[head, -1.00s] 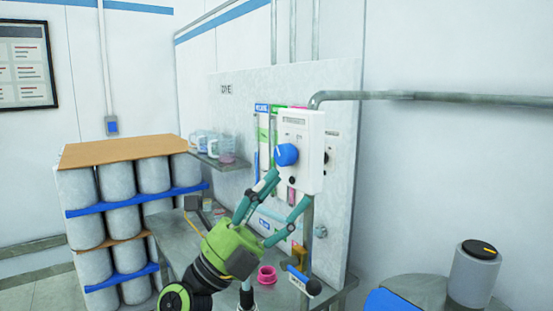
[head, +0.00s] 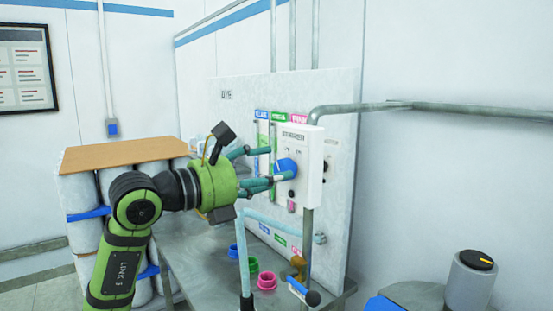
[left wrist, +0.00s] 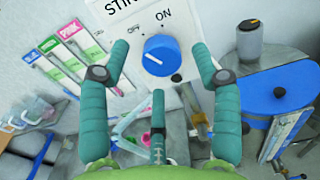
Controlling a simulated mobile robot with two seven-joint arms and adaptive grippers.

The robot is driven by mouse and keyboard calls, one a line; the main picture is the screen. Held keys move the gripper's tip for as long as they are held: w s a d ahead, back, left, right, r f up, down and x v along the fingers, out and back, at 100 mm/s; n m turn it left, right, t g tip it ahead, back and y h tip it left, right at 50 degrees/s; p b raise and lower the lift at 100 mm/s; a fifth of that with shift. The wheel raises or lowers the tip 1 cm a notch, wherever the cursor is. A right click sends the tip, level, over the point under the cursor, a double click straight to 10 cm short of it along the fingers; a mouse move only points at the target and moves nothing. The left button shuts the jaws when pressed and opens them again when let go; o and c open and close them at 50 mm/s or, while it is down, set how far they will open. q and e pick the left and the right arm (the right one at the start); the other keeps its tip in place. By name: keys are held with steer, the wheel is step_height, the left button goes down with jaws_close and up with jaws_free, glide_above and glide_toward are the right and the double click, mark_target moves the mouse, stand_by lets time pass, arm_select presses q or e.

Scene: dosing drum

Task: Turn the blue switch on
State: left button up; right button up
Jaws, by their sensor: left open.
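The blue switch (head: 284,166) is a round knob on a white control box (head: 316,160) fixed to the grey panel. In the left wrist view the knob (left wrist: 161,55) has OFF printed at its upper left and ON at its upper right. Its white mark lies on the left side, nearer OFF. My left gripper (head: 271,165) is open, with its teal fingers pointing at the knob from the left. In the left wrist view two fingers stand either side of the knob, and the third is below it. Contact cannot be told. My right gripper is not in view.
A pale blue spout (head: 243,250) rises below the gripper, near a pink cup (head: 267,281) and a green cup (head: 252,264) on the metal bench. A black-knobbed lever (head: 312,298) juts out below the box. A grey pipe (head: 450,105) runs right.

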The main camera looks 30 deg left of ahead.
arm_select(q)
steer(key=shift+p+x, duration=0.35)
steer(key=shift+x, duration=0.8)
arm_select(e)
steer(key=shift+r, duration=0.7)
arm_select(q)
steer(key=shift+c, duration=0.4)
steer(key=c, duration=1)
steer(key=shift+c, duration=0.3)
